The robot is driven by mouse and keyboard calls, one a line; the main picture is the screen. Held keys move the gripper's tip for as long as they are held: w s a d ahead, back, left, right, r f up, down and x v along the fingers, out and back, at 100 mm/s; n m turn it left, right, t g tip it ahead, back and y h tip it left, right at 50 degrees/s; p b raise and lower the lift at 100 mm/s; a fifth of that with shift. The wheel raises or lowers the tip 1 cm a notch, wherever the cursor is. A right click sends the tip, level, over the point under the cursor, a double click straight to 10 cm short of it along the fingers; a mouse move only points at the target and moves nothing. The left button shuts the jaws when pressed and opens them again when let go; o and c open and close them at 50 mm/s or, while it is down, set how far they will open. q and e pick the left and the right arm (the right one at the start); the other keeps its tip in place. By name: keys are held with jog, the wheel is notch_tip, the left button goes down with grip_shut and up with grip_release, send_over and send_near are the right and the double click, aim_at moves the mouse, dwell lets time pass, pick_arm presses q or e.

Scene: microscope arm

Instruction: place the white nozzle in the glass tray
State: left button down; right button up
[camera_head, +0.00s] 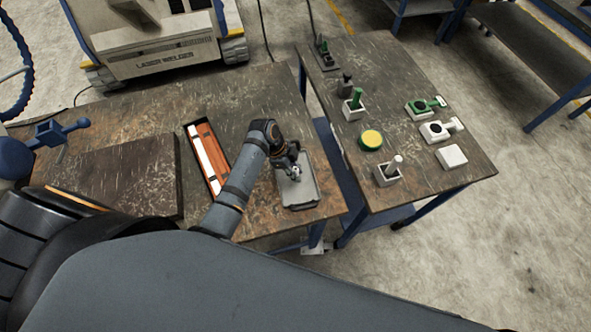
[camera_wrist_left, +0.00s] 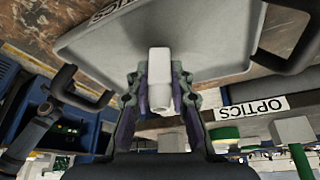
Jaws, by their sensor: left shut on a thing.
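The white nozzle (camera_wrist_left: 160,80) is between the two fingers of my left gripper (camera_wrist_left: 160,92) in the left wrist view. The gripper is shut on it. In the head view my left gripper (camera_head: 294,174) is over the grey tray (camera_head: 303,194) at the right end of the left table; the nozzle is too small to make out clearly there. The tray has raised rims and dark handles, and an OPTICS label; it also shows behind the nozzle in the wrist view (camera_wrist_left: 215,40). I cannot tell whether the nozzle touches the tray. My right gripper is not in view.
An orange-red case (camera_head: 207,155) with a white strip lies left of my arm. A blue vise (camera_head: 60,130) stands at the far left. The right table (camera_head: 400,95) holds several small green, white and dark holders and a yellow-topped round piece (camera_head: 371,139). A gap separates the tables.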

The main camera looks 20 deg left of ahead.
pick_arm(q)
jog(key=shift+f, duration=0.2)
jog(key=c, duration=1.2)
grip_release()
jog(key=shift+r, duration=0.1)
jog(key=b+v, duration=0.1)
jog(key=v, duration=1.1)
jog(key=shift+s, duration=0.1)
